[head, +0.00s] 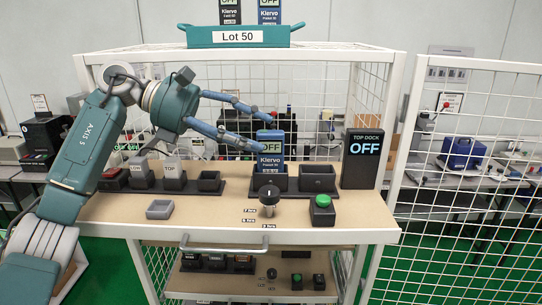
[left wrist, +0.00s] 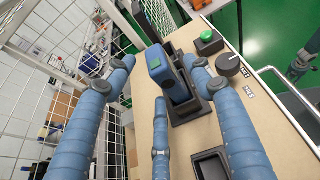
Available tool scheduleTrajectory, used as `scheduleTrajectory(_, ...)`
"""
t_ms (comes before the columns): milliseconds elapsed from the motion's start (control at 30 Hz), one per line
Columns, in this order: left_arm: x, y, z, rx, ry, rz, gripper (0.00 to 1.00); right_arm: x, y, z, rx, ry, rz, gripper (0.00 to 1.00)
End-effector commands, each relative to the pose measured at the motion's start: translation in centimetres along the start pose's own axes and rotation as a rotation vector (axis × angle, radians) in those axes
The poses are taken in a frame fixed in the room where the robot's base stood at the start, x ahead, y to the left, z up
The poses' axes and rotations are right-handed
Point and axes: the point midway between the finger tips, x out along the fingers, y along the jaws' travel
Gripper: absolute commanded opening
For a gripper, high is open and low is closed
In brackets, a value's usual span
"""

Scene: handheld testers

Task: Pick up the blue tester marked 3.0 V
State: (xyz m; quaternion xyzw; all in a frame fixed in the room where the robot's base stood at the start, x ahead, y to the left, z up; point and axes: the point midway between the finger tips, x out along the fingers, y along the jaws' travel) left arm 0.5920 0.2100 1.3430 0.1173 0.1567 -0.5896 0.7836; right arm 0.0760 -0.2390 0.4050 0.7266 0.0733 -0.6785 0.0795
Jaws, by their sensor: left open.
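A blue tester (head: 270,146) with an "OFF" screen and a "Klervo" label stands upright in the left slot of a black two-slot dock (head: 292,190). Its voltage marking is too small to read surely. It also shows in the left wrist view (left wrist: 162,66). My left gripper (head: 266,128) is open, with its blue fingers spread around the tester's upper part. In the left wrist view the tester lies between the fingers (left wrist: 160,68), with no clear grip on it. The dock's right slot is empty.
A "TOP DOCK OFF" sign (head: 361,158) stands right of the dock. A black knob (head: 268,196) and a green button (head: 322,210) are in front. A teal "Lot 50" bin (head: 284,37) with two testers sits above.

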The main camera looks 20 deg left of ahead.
Motion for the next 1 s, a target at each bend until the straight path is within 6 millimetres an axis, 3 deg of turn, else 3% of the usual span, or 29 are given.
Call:
scheduleTrajectory(100, 1.8, 0.2, 0.4, -0.002, 0.0, -0.005, 0.53, -1.6, 0.3, -2.1, 0.0, 0.03, 0.003, 0.4)
scheduleTrajectory(200, 3.3, 0.3, 0.2, 0.0, 0.0, -0.005, 0.53, -2.0, 0.4, -3.0, 0.0, 0.044, 0.004, 0.4)
scheduleTrajectory(533, 4.3, 0.3, 0.0, 0.0, -0.001, 0.0, 0.53, -2.1, 0.2, -1.8, 0.0, 0.023, 0.002, 0.4)
scheduleTrajectory(567, 4.2, 0.3, 0.0, 0.0, -0.001, 0.0, 0.51, -2.1, 0.2, -1.6, 0.001, 0.021, 0.002, 0.4)
scheduleTrajectory(800, 4.2, 0.3, 0.0, 0.0, -0.001, 0.0, 0.03, -2.1, -0.2, -1.2, 0.002, 0.015, -0.002, 0.4)
scheduleTrajectory(1000, 4.2, 0.3, 0.0, 0.001, -0.002, 0.0, 0.01, -2.1, -0.3, -1.4, 0.003, 0.018, -0.004, 0.4)
